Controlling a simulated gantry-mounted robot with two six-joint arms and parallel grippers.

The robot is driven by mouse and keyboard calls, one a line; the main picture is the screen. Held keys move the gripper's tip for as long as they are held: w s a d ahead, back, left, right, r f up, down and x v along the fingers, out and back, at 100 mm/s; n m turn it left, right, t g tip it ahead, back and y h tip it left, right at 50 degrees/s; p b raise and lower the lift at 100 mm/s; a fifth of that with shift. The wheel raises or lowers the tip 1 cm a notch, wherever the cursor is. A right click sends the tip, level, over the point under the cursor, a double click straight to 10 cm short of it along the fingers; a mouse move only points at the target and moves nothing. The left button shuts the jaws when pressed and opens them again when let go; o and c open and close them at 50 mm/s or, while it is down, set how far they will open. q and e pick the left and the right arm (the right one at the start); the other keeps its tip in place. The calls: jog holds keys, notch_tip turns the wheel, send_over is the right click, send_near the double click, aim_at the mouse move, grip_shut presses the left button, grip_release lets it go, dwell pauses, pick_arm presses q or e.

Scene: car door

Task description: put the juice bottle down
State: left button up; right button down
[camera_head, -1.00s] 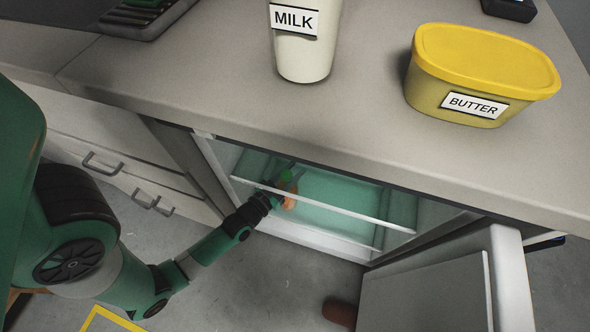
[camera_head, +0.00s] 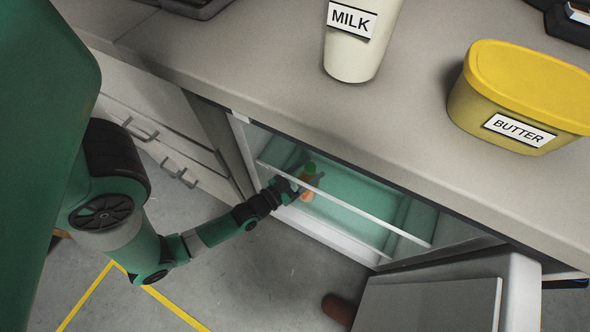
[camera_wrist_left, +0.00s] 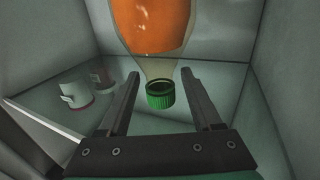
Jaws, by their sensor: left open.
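The juice bottle (camera_head: 307,192) has an orange body and a green cap. It is inside the open fridge (camera_head: 345,205), near its left side. In the left wrist view the bottle (camera_wrist_left: 150,28) shows cap down in the picture, with the green cap between the fingers. My left gripper (camera_head: 297,186) reaches into the fridge beside the bottle. Its two fingers (camera_wrist_left: 160,77) are spread, with space on both sides of the cap and neck. The bottle's base is hidden in both views. My right gripper is out of view.
The fridge's front bar (camera_head: 345,204) crosses its opening close to my wrist. The open fridge door (camera_head: 430,303) stands at lower right. A milk container (camera_head: 355,50) and butter tub (camera_head: 520,100) stand on the counter (camera_head: 250,80) above. A white container (camera_wrist_left: 76,95) shows at left in the wrist view.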

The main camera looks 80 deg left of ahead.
pick_arm(q)
jog(key=p+v, duration=0.2)
jog(key=v, duration=0.7)
